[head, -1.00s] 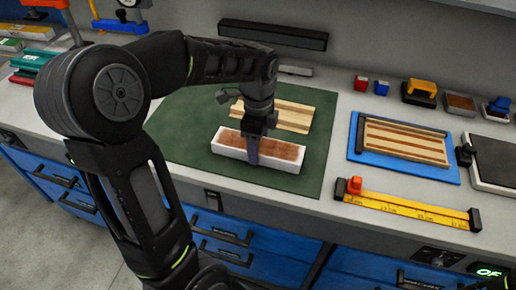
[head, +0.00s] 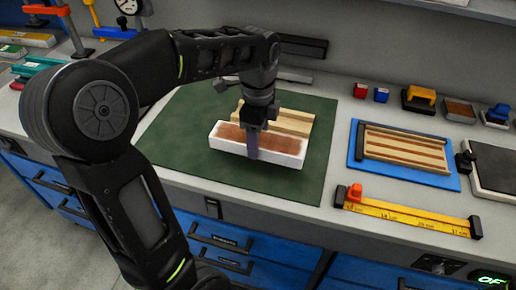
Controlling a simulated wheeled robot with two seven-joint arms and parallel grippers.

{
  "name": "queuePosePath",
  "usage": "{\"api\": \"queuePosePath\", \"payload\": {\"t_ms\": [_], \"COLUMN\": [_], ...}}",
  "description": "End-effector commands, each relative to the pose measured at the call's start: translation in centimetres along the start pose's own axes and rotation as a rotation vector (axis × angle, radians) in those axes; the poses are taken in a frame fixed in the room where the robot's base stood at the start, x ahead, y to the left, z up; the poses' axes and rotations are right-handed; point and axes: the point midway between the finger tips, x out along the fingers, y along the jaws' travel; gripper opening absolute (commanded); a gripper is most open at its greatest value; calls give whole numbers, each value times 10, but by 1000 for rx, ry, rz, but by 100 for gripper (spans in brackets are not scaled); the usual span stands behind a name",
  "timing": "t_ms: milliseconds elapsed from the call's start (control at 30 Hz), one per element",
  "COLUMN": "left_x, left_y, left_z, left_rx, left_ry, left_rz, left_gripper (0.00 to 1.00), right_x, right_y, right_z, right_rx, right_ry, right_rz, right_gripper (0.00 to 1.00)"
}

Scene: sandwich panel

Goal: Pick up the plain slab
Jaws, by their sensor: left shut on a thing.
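A slab with a brown top and white sides (head: 284,144) is over the green mat in the head view. The slab looks level and a little above the mat. Behind it, a light wooden piece with lengthwise grooves (head: 292,121) lies on the mat, partly hidden by the slab and gripper. My right gripper is not in view.
To the right are a blue tray (head: 452,180) with a slatted wooden panel, a yellow ruler (head: 405,213) with an orange slider, and a dark plate (head: 497,165). Small blocks (head: 381,95) and tools stand at the back.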

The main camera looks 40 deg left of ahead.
Motion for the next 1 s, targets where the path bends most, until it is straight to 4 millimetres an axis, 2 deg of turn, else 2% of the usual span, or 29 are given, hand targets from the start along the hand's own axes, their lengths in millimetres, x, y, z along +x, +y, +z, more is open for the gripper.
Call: {"api": "queuePosePath", "payload": {"t_ms": [100,300,1000], "left_x": [-25,-47,-50], "left_y": [-1,0,0], "left_z": [0,0,1], "left_rx": [-1,-1,-3], "left_ry": [2,1,0], "left_rz": [-4,-1,1], "left_gripper": [19,19,19], "right_x": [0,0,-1], "right_y": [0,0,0], "right_z": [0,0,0], "right_rx": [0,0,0], "right_ry": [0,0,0], "right_rz": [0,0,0], "right_gripper": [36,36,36]}}
